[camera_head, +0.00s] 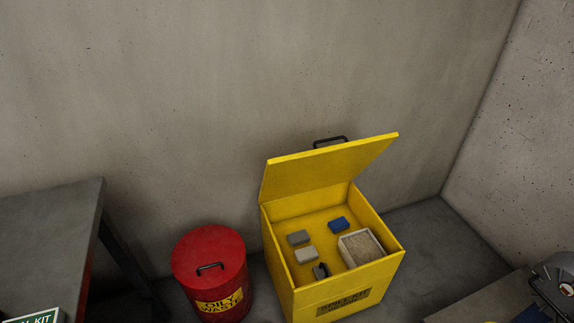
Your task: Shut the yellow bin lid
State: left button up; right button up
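The yellow bin (335,285) stands on the floor near the back wall, with a dark label on its front. Its yellow lid (328,168) is raised, hinged at the back and tilted upward. A black handle (330,141) shows on the lid's far side at its top edge. Inside the bin lie grey blocks (299,238), a blue block (339,225), a small dark object (320,270) and an open box of grainy material (361,247). Neither of my grippers is in view.
A red oily waste can (211,266) with a closed, handled lid stands just left of the bin. A dark table (50,235) is at the left, with a green kit box (38,316). A surface with a grey machine (555,283) is at lower right. Concrete walls stand behind and right.

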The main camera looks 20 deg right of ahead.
aim_at(307, 171)
jog(key=i+l+u, duration=0.1)
jog(key=l, duration=0.25)
jog(key=i+l+u, duration=0.1)
jog(key=l, duration=0.25)
jog(key=i+l+u, duration=0.1)
jog(key=l, duration=0.3)
jog(key=i+l+u, duration=0.1)
jog(key=l, duration=0.25)
jog(key=i, duration=0.1)
